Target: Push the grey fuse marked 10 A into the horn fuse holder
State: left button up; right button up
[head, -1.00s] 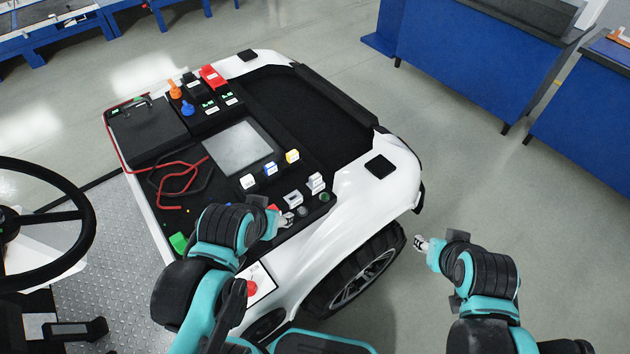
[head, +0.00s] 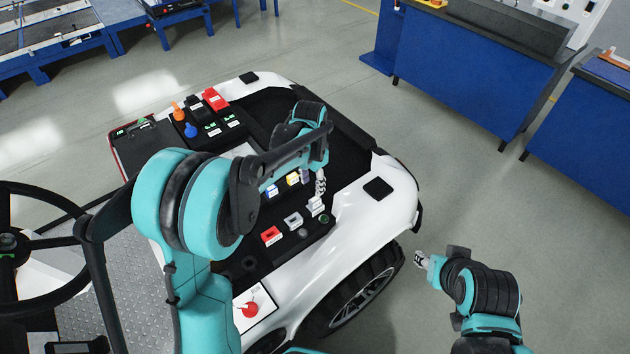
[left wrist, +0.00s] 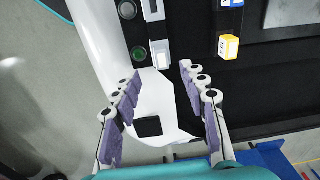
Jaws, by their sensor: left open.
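A pale grey block (head: 316,206) stands at the right end of a row on the cart's black panel; it also shows in the left wrist view (left wrist: 160,54). I cannot read a 10 A mark on it, nor tell which part is the horn fuse holder. My left gripper (head: 320,184) is just above this block. In the left wrist view its fingers (left wrist: 160,76) are spread, with the block just beyond the tips and nothing held. My right gripper (head: 421,260) is off the cart's right side, too small to judge.
Beside the pale block are a grey block (head: 293,220) and a red block (head: 271,235). A yellow block (head: 293,179) and a blue block (head: 271,190) stand behind. A green round button (left wrist: 138,53) is close to the pale block. The black recess beyond looks empty.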

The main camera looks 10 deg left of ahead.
aim_at(315, 199)
pick_arm(q)
jog(key=shift+w+d+f+m+g, duration=0.15)
jog(key=shift+w+f, duration=0.2)
jog(key=shift+f, duration=0.2)
jog(key=shift+w+d+f+m+g, duration=0.1)
jog(key=shift+w+f+m+g, duration=0.05)
jog(key=shift+w+f, duration=0.3)
jog(key=shift+s+f, duration=0.1)
jog(key=shift+f, duration=0.3)
notch_tip(315, 199, down, 7)
jog(key=shift+f+b, duration=0.15)
jog(key=shift+b, duration=0.85)
grip_shut()
jog(key=shift+r+p, duration=0.35)
jog(key=shift+r, duration=0.3)
